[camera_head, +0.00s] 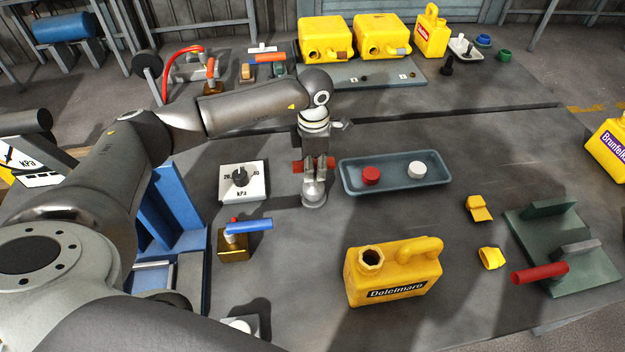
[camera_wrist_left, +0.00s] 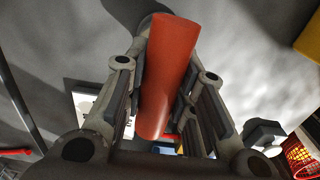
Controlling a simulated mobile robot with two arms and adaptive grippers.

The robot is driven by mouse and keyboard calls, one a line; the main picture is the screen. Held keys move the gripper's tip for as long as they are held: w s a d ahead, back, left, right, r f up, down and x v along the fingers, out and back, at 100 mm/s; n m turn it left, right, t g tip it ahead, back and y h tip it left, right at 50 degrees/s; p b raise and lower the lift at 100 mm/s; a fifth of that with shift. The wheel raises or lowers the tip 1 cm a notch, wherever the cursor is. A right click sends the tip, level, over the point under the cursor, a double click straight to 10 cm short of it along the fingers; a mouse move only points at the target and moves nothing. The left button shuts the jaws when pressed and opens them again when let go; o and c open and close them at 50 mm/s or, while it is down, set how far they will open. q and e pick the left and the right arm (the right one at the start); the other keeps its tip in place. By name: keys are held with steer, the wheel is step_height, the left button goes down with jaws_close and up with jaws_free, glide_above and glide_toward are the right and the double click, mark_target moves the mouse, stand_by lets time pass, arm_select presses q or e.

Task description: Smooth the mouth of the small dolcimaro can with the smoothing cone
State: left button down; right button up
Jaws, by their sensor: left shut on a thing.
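The yellow Dolcimaro can (camera_head: 378,284) stands upright on the table in the head view. Its open mouth (camera_head: 371,258) is at its upper left, and its handle is at the right. My left gripper (camera_head: 314,180) is above the table, behind and left of the can, clear of it. It is shut on a red handle (camera_head: 299,167), which shows on both sides of the fingers. The red handle (camera_wrist_left: 168,75) lies between the fingers in the left wrist view. I cannot clearly make out a cone on it. My right gripper is not in view.
A grey tray (camera_head: 396,187) with red and white caps lies right of my left gripper. A gauge (camera_head: 242,181) and a blue-handled valve (camera_head: 233,244) stand to the left. Yellow pieces (camera_head: 478,208) and a green fixture (camera_head: 570,265) with a red-handled part lie right of the can.

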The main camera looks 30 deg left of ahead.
arm_select(q)
steer(key=shift+r+p, duration=1.4)
steer(key=shift+r, duration=1.65)
steer(key=shift+d, duration=0.1)
